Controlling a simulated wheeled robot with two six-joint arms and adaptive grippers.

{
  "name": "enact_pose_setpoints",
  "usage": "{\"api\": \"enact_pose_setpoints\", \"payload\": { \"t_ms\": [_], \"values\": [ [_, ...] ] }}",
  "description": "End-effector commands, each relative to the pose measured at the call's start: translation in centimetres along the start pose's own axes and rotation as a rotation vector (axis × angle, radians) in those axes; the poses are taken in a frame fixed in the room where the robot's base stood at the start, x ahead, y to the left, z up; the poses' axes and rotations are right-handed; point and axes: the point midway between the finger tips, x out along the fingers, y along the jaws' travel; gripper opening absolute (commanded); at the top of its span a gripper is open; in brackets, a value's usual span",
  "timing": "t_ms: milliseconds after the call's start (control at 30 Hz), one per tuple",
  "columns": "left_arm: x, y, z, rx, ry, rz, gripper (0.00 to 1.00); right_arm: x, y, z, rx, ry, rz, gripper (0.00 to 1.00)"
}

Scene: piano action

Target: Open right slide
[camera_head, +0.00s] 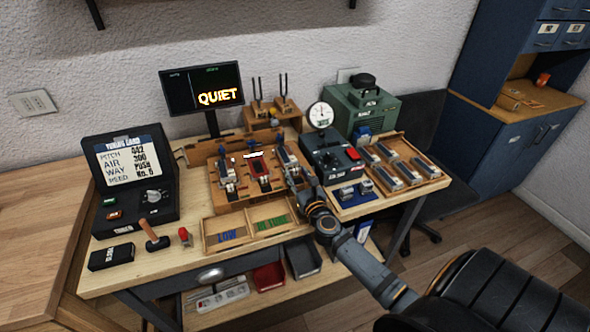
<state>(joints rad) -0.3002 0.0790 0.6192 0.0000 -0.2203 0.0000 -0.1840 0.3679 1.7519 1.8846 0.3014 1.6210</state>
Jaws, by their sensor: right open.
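A wooden stand (238,199) sits in the middle of the workbench and bears three small metal-and-dark units side by side. The left unit (227,177) is greyish, the middle unit (259,172) has a red part, and the right unit (285,160) is partly hidden. The right unit seems to be the right slide, but its position is too small to tell. My right gripper (292,177) is open, at the right end of the stand close to the right unit. I cannot tell whether it touches. My left gripper is out of view.
A two-part tray marked LOW (227,236) lies in front of the stand. A dark box with a gauge (331,153) and a tray of metal pieces (425,181) stand to the right.

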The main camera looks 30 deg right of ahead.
Motion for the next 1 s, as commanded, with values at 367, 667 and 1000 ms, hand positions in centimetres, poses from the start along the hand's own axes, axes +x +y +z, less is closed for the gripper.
{"api": "enact_pose_setpoints", "payload": {
  "t_ms": [367, 667, 1000],
  "values": [
    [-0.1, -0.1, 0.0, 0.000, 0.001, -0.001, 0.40, 2.7, 0.0, 0.0, 0.000, 0.000, 0.000, 0.41],
    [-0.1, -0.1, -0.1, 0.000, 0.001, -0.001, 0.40, 2.6, 0.0, 0.0, 0.000, 0.000, 0.001, 0.18],
    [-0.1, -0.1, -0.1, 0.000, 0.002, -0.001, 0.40, 2.6, 0.0, 0.0, 0.000, 0.000, 0.001, 0.00]
  ]
}}
